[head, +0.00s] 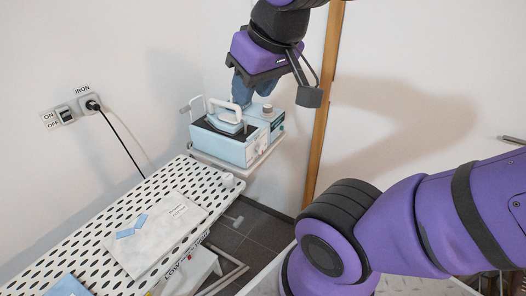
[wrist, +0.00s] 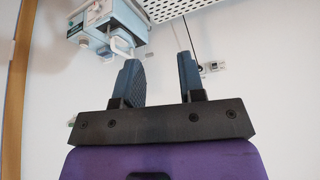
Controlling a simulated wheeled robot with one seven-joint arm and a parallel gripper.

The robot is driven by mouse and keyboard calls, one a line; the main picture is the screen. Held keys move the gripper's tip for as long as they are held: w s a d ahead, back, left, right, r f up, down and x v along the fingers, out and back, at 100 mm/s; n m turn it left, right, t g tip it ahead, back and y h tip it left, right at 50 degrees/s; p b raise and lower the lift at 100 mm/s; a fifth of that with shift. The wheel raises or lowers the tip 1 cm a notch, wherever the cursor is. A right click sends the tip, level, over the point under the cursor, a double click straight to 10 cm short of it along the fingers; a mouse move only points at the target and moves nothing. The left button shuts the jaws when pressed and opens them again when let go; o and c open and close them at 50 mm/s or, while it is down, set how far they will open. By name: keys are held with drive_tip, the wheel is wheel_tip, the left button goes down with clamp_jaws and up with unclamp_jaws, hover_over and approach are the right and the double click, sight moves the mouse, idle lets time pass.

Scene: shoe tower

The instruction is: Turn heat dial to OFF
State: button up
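The light blue iron station (head: 240,143) stands on a white shelf at the far end of the ironing board, with the iron (head: 226,119) resting in its top. A small round beige knob (head: 267,108) sits on top at its right side. Small round controls show on its front face, too small to read, so I cannot tell which is the heat dial or its setting. My gripper (head: 252,88) is above and behind the station in the head view, fingers pointing down. In the wrist view my gripper (wrist: 159,60) is open and empty, and the station (wrist: 105,28) shows beyond it at the upper left.
A wall switch (head: 65,115) marked ON and OFF and a plugged socket (head: 92,104) labelled IRON are at left. A wooden post (head: 325,100) stands right of the station.

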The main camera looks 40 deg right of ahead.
drive_tip(key=o, duration=0.5)
drive_tip(key=shift+m+t+h, duration=0.4)
drive_tip(key=shift+m+h, duration=0.4)
drive_tip(key=shift+m, duration=0.1)
drive_tip(key=w+d, duration=0.1)
drive_tip(key=w, duration=0.1)
drive_tip(key=w+d, duration=0.2)
drive_tip(key=w, duration=0.1)
drive_tip(key=w+d, duration=0.1)
drive_tip(key=w, duration=0.1)
drive_tip(key=shift+w+d+f, duration=0.15)
drive_tip(key=shift+w, duration=0.2)
drive_tip(key=m+t, duration=0.5)
hover_over(262, 150)
drive_tip(key=a, duration=0.2)
wheel_tip(262, 150, down, 22)
drive_tip(key=s+d+f+m+t+y, duration=0.1)
drive_tip(key=d+f+m+y, duration=0.2)
drive_tip(key=f, duration=0.7)
drive_tip(key=s+d+f+m+t+y, duration=0.1)
drive_tip(key=s+f+m+t+y, duration=0.15)
drive_tip(key=s+f, duration=0.35)
drive_tip(key=s+d+f+m+t+y, duration=0.1)
drive_tip(key=s+f+m+t, duration=0.25)
drive_tip(key=f, duration=0.45)
drive_tip(key=shift+n+g, duration=0.4)
drive_tip(key=shift+n, duration=0.1)
drive_tip(key=x, duration=1)
drive_tip(key=shift+w+r, duration=0.15)
drive_tip(key=shift+w, duration=0.15)
